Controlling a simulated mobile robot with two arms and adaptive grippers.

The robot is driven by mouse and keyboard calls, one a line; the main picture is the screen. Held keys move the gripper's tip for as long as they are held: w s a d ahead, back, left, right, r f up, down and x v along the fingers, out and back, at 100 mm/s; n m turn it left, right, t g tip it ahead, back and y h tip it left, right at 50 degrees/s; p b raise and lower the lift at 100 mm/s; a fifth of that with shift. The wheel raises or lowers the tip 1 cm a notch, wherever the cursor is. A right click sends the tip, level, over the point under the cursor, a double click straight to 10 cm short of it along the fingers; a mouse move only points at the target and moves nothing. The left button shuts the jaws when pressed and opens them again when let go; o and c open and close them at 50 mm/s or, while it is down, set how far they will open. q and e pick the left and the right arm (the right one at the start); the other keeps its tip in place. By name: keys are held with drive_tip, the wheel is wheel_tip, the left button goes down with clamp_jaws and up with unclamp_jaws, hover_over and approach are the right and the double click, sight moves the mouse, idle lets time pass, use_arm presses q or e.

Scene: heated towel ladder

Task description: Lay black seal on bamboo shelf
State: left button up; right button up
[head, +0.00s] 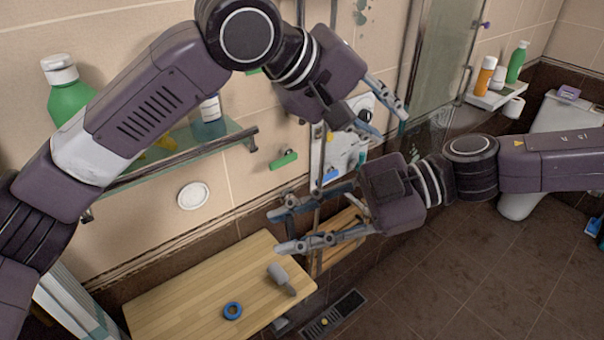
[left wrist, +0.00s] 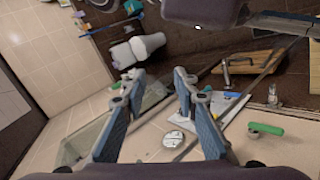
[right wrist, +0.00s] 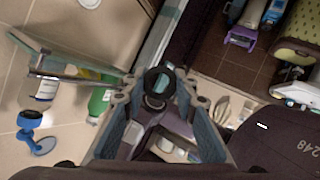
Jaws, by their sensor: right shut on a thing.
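The black seal (right wrist: 160,71) is a small dark ring between the fingertips of my right gripper, seen in the right wrist view. My right gripper (head: 277,231) is shut on it, above and to the right of the bamboo shelf's far right end in the head view. I cannot make out the seal in the head view. The bamboo shelf (head: 185,290) is a pale wooden board at lower left, bearing a blue ring (head: 232,311) and a grey cylinder (head: 281,279). My left gripper (head: 392,121) is open and empty near the wall; it also shows in the left wrist view (left wrist: 153,88).
A glass shelf (head: 190,155) with bottles is on the wall behind my left arm. A white disc (head: 193,195) and a green handle (head: 283,160) are on the wall. A floor drain (head: 335,315) lies right of the bamboo shelf. The board's left part is bare.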

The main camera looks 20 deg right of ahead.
sight(294, 225)
drive_tip(key=shift+s, duration=0.1)
use_arm(q)
drive_tip(key=s+a+r+t+y, duration=0.2)
drive_tip(key=s+a+y, duration=0.9)
drive_tip(key=a, duration=0.5)
drive_tip(key=shift+h, duration=0.5)
drive_tip(key=x, duration=1.1)
drive_tip(key=shift+s+a+f, duration=0.25)
drive_tip(key=shift+s, duration=0.05)
drive_tip(key=shift+c, duration=0.6)
clamp_jaws()
use_arm(e)
drive_tip(key=o, duration=1)
drive_tip(key=shift+o, duration=0.9)
